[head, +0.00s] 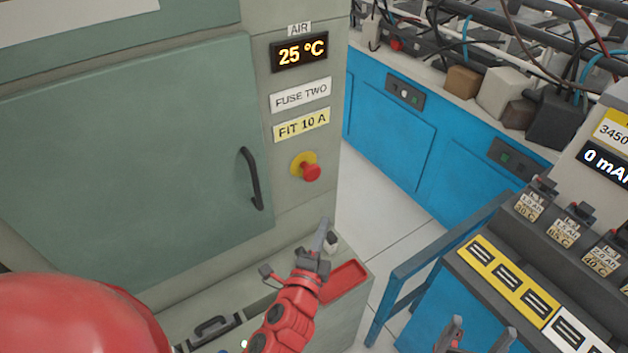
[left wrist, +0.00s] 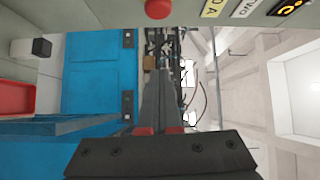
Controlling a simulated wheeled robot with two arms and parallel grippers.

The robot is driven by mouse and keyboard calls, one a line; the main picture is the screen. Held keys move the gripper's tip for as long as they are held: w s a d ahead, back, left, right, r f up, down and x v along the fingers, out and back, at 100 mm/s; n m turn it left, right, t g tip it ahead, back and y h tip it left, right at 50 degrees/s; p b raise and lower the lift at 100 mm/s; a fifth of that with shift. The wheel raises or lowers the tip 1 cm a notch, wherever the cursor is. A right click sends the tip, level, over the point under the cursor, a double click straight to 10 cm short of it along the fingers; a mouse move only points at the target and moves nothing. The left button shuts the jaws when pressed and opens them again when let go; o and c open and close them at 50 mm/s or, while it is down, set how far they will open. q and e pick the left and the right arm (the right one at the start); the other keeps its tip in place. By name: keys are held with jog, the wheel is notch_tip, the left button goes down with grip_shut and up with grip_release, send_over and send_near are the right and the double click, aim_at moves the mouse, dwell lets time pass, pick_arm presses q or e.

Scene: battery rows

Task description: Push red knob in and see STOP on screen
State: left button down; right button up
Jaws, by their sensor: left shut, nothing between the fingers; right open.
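The red knob (head: 311,172) sits on a yellow round plate on the grey cabinet's front panel, below the "FIT 10 A" label. It also shows at the top edge of the left wrist view (left wrist: 158,9). The small screen (head: 300,53) above reads "25 °C" under the word AIR. My left gripper (head: 323,228) is shut and empty, below the knob and apart from it. Its fingers (left wrist: 165,95) also show in the left wrist view. My right gripper (head: 478,338) is open at the bottom edge of the head view.
The green cabinet door (head: 130,150) with a black handle is closed. A red tray (head: 345,282) lies on the ledge below. Blue cupboards (head: 400,130) stand behind. A bench with battery slots (head: 510,285) and a "0 mA" display is at the right. Free floor lies between.

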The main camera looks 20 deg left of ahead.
pick_arm(q)
jog(key=shift+s+a+r+g+y, duration=0.15)
jog(key=shift+a+y, duration=0.25)
jog(key=shift+a, duration=0.1)
jog(key=shift+s+a+r+g+y, duration=0.1)
jog(key=shift+s+a+g+y, duration=0.05)
jog(key=shift+a+y, duration=0.3)
send_near(318, 173)
jog(key=w, duration=0.5)
jog(key=shift+w+a+p, duration=0.3)
jog(key=shift+a+p, duration=0.15)
jog(key=shift+p, duration=0.15)
jog(key=shift+f, duration=0.1)
